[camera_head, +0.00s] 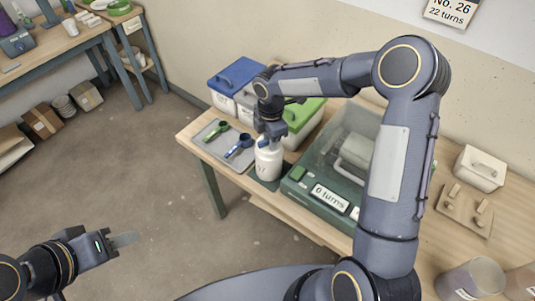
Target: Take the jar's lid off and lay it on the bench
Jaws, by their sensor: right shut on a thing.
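My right gripper (268,138) reaches down from above and is shut on the lid at the jar's top. The fingers hide most of the lid, and I see no clear gap between lid and jar. My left gripper (122,241) is at the lower left, over the floor and away from the bench. I cannot tell whether its fingers are apart.
A grey tray (211,151) with a green and a blue scoop lies left of the jar. Blue-, white- and green-lidded bins stand behind. A green machine (318,199) reading "0 turns" stands close on the right. Farther right are a white box (480,168) and a wooden board (462,217).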

